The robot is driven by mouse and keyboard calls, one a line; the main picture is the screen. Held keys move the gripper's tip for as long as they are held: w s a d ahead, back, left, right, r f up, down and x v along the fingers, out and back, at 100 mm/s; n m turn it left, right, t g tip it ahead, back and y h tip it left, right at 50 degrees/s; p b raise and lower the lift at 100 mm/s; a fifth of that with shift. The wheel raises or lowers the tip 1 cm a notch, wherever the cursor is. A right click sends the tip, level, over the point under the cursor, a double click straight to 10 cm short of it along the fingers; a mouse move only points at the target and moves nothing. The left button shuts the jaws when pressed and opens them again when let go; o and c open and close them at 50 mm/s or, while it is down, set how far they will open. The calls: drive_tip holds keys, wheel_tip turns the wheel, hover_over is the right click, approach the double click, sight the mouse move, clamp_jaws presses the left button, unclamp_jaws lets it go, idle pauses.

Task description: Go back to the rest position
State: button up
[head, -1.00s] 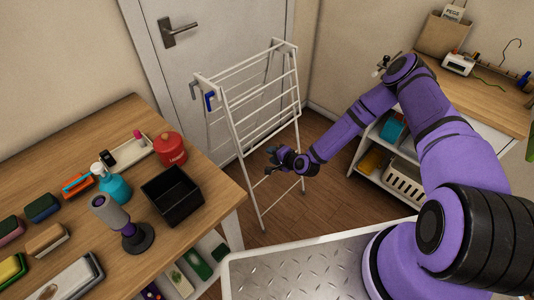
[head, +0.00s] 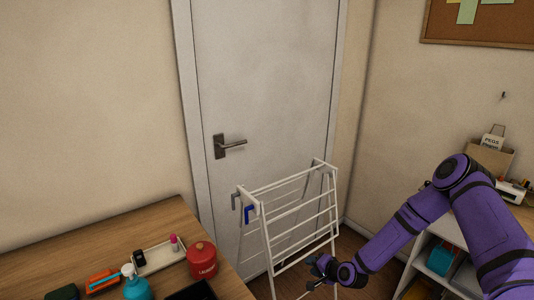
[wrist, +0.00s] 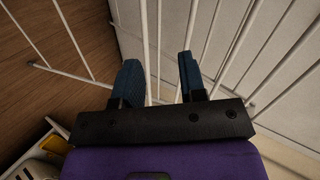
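My gripper (head: 318,272) is at the lower middle of the head view, at the end of my purple arm, in front of the white drying rack (head: 298,208). In the wrist view my gripper (wrist: 160,80) shows two dark blue fingers standing apart with nothing between them. White bars of the rack (wrist: 193,25) run past and beyond the fingers. I cannot tell whether any finger touches a bar.
A wooden table (head: 100,250) at the left holds a red canister (head: 201,260), a teal bottle (head: 136,285) and a tray (head: 160,258). A closed white door (head: 265,90) stands behind the rack. Shelving with a teal item (head: 438,260) is at the right.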

drive_tip(key=w+d+r+n+g+h, duration=0.1)
drive_tip(key=d+r+n+h, duration=0.15)
drive_tip(key=r, duration=0.65)
drive_tip(key=w+d+r+n+g+h, duration=0.1)
drive_tip(key=d+r+n, duration=0.25)
drive_tip(key=r, duration=0.65)
drive_tip(key=s+d+r+n+g+h, duration=0.15)
drive_tip(key=s+r, duration=0.25)
drive_tip(key=r, duration=0.6)
drive_tip(key=s+d+r+t+h, duration=0.1)
drive_tip(key=s+d+r+h, duration=0.2)
drive_tip(key=r, duration=0.7)
drive_tip(key=s+r, duration=0.6)
drive_tip(key=s, duration=0.5)
drive_tip(key=s+d+r+g, duration=0.1)
drive_tip(key=s+r, duration=0.5)
drive_tip(key=s, duration=0.5)
drive_tip(key=s+d+r, duration=0.1)
drive_tip(key=s+r, duration=0.6)
drive_tip(key=s, duration=0.4)
drive_tip(key=shift+n+y, duration=0.3)
drive_tip(key=shift+n, duration=0.15)
drive_tip(key=shift+d, duration=0.1)
